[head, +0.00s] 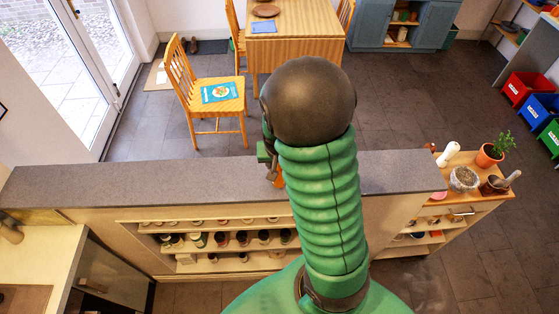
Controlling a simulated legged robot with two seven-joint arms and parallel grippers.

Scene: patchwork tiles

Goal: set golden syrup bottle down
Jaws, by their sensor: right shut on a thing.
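My right gripper (267,158) shows at the left side of my green arm, over the grey counter top. Most of it is hidden behind the arm and its dark round joint. It is shut on the golden syrup bottle (280,180), of which only a small amber-orange sliver shows beside the arm. I cannot tell whether the bottle touches the counter top. My left gripper is not in view.
The long grey counter top (150,184) is bare on both sides of my arm. Shelves with jars (222,239) sit below its near edge. A wooden side unit (466,206) with a potted plant (491,153) and mortar stands right. A chair (212,95) stands beyond.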

